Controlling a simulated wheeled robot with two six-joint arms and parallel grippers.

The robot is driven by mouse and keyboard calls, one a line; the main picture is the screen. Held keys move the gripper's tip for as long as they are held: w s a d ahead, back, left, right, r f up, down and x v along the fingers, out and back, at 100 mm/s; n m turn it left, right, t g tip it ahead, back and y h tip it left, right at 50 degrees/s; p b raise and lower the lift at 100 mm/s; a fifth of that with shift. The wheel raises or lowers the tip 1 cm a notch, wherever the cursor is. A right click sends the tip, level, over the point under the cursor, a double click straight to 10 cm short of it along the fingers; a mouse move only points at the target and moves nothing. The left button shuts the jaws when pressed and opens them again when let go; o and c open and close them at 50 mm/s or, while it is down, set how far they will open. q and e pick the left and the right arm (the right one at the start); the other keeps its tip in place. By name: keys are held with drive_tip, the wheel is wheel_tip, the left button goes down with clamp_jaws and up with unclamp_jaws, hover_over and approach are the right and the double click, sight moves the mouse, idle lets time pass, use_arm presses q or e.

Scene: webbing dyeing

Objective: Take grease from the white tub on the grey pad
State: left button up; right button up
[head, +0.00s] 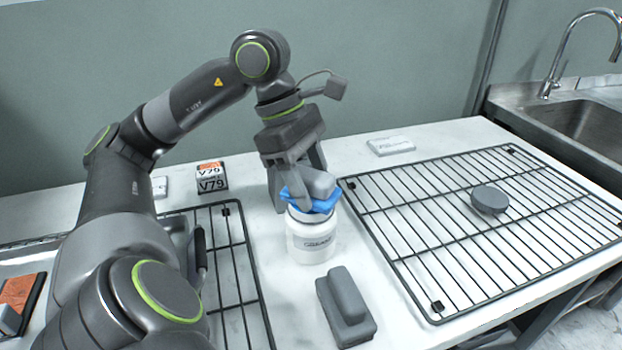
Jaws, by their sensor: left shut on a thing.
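My left gripper (301,190) is above the tub, pointing down and shut on a grey pad (318,184). A bright blue layer (322,206) shows under the pad, at the tub's mouth. It hides the tub's opening, so I cannot tell how far the pad reaches in or whether grease is on it. The tub stands on the bare table top, not on a pad. My right gripper is not in view.
A grey stepped block (346,308) lies in front of the tub. A wire rack (440,296) at right carries a round grey disc (489,200). Another rack (236,258) lies at left. A V79 box (212,177) and white packet (390,146) sit behind. A sink (580,122) is far right.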

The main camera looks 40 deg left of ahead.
sight(325, 178)
use_arm(q)
drive_tip(key=shift+r+p, duration=2.3)
drive_tip(key=shift+r, duration=0.95)
